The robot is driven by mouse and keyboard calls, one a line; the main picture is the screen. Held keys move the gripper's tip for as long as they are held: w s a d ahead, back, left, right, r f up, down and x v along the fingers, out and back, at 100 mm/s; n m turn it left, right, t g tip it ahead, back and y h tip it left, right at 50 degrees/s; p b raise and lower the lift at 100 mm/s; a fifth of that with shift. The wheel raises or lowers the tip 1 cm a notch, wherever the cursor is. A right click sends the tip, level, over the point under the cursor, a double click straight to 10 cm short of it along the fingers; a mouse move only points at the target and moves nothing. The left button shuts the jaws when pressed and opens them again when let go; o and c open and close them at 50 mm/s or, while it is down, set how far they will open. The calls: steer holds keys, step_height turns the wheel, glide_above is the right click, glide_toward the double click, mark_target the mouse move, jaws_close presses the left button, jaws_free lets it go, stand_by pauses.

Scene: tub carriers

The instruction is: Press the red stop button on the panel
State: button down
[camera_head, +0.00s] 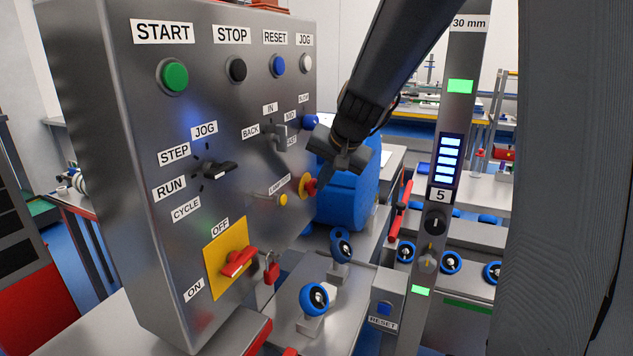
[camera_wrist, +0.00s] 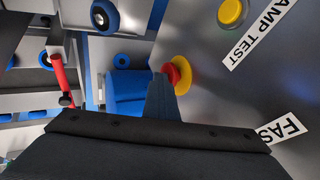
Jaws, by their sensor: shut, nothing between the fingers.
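The red mushroom button (camera_head: 311,186) sits on a yellow round base near the right edge of the grey panel (camera_head: 130,130). In the wrist view the red button (camera_wrist: 172,70) shows just beyond my fingertips, on its yellow base (camera_wrist: 184,77). My gripper (camera_head: 323,180) is shut and empty, with its fingertips at the button's face. It also shows in the wrist view (camera_wrist: 160,84), where the fingers partly cover the button. I cannot tell whether the tips touch it. The button marked STOP (camera_head: 237,70) at the panel's top is black.
A yellow lamp test button (camera_head: 283,200) is left of the red button. A red rotary switch (camera_head: 238,262) and a red padlock (camera_head: 271,270) are lower down. A blue drum (camera_head: 345,190) stands behind my gripper. A grey post (camera_head: 440,150) with displays rises to the right.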

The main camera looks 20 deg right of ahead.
steer(key=s+d+r+b, duration=0.2)
steer(key=s+d+r, duration=0.2)
steer(key=s+r, duration=0.4)
steer(key=shift+d+r, duration=0.15)
steer(key=shift+r, duration=0.25)
stand_by(0.5)
steer(key=s+a+f+n+g, duration=0.3)
steer(key=s+f, duration=0.6)
steer(key=f, duration=0.4)
steer(key=s+a+f+n+g+h, duration=0.1)
steer(key=s+a+f+n+g, duration=0.2)
steer(key=s+f, duration=0.6)
step_height(320, 180, down, 4)
steer(key=shift+s+a+r+n, duration=0.2)
steer(key=shift+a+n, duration=0.1)
steer(key=shift+a, duration=0.3)
